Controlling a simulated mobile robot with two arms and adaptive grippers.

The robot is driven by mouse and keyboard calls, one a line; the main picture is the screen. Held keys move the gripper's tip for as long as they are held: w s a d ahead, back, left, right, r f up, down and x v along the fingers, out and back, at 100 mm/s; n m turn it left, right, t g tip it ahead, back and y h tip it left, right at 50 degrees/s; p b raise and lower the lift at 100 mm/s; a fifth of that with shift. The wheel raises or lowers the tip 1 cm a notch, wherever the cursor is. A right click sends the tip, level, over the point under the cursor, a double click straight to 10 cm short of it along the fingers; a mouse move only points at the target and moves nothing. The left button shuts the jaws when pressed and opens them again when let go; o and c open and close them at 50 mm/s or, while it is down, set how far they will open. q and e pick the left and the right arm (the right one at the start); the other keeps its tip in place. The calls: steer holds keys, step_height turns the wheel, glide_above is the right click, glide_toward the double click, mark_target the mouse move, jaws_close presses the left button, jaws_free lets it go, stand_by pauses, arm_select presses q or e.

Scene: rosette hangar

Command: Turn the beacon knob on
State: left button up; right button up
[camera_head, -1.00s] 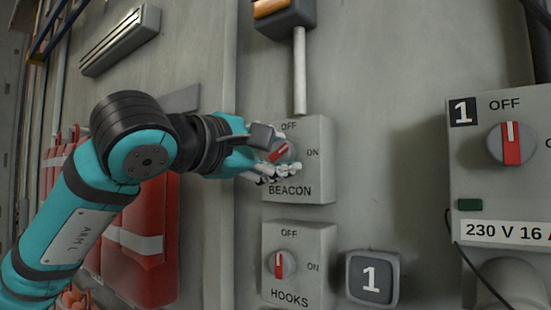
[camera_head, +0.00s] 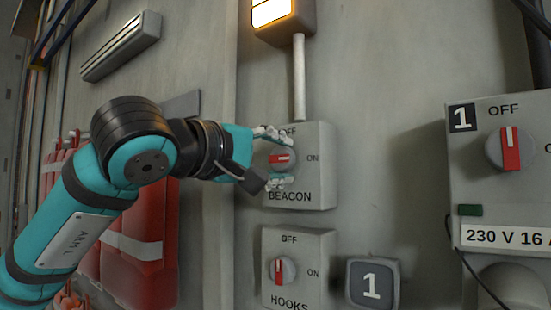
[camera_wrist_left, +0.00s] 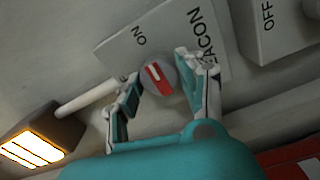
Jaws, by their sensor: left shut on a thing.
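The beacon knob (camera_head: 283,158) is a grey dial with a red and white pointer on the box marked BEACON (camera_head: 322,175). Its pointer lies level, in line with the ON mark on the right. My left gripper (camera_head: 280,158) has one finger above the knob and one below, shut on it. In the left wrist view the knob (camera_wrist_left: 159,77) shows between the two fingers of my left gripper (camera_wrist_left: 158,70). The beacon lamp (camera_head: 275,14) above the box is lit; it also glows in the left wrist view (camera_wrist_left: 32,147). My right gripper is not in view.
A HOOKS box (camera_head: 318,268) with its knob at OFF sits just below. A larger switch box (camera_head: 470,185) stands at the right. Red padded bundles (camera_head: 150,275) hang behind my left arm.

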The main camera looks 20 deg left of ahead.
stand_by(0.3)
arm_select(q)
steer(key=o, duration=1.2)
steer(key=v, duration=1.2)
